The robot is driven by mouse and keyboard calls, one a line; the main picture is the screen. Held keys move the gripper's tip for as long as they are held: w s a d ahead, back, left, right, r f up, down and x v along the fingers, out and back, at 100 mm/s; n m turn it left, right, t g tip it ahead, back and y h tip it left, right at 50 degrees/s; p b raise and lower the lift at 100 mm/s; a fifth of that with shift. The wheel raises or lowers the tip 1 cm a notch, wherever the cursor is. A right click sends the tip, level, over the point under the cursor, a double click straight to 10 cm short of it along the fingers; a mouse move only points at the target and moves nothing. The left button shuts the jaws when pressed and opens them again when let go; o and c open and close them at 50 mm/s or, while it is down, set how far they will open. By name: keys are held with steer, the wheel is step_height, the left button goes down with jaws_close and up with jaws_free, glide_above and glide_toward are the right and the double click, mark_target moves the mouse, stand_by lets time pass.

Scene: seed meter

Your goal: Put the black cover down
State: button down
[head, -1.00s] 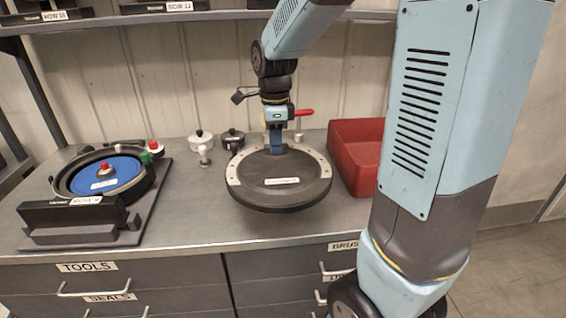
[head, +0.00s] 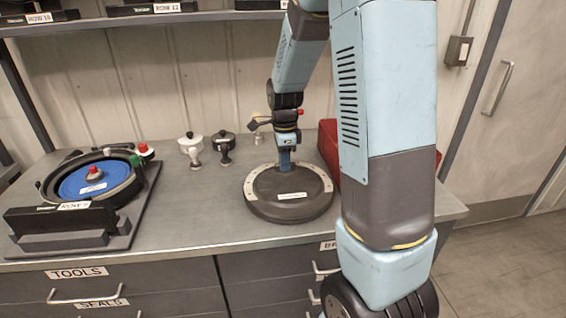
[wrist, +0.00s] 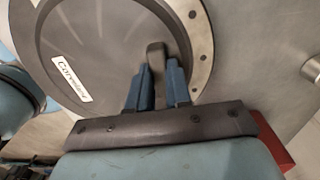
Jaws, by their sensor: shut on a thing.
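The black cover (head: 286,207) is a round dark disc with a pale rim segment and a white label. In the head view it lies flat, on or just above the bench, right of the bench's middle. My gripper (head: 285,165) is above its far side. In the wrist view my gripper (wrist: 158,85) has its blue fingers shut on the small upright handle of the cover (wrist: 100,50). I cannot tell for certain whether the cover's underside touches the bench. The open seed meter (head: 95,180) with a blue disc stands at the left on a dark base.
A red bin (head: 328,140) stands close behind the cover at right, partly hidden by my arm. White (head: 191,146) and black (head: 223,145) knobbed parts stand near the wall. The grey bench (head: 190,220) is bare between meter and cover.

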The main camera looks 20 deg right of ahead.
steer(key=shift+f, duration=0.2)
steer(key=c, duration=1.1)
jaws_free()
steer(key=shift+o, duration=0.2)
step_height(320, 180, up, 10)
steer(key=r, duration=0.1)
steer(key=s+a+r+n+t, duration=0.1)
steer(key=s+r+n, duration=0.4)
steer(key=s+n, duration=0.5)
steer(key=s+a+r+n+t, duration=0.1)
steer(key=s+r+n+t, duration=0.3)
steer(key=s+n, duration=0.6)
steer(key=shift+s+a+r+t, duration=0.3)
steer(key=shift+s+r, duration=0.15)
steer(key=shift+s, duration=1.25)
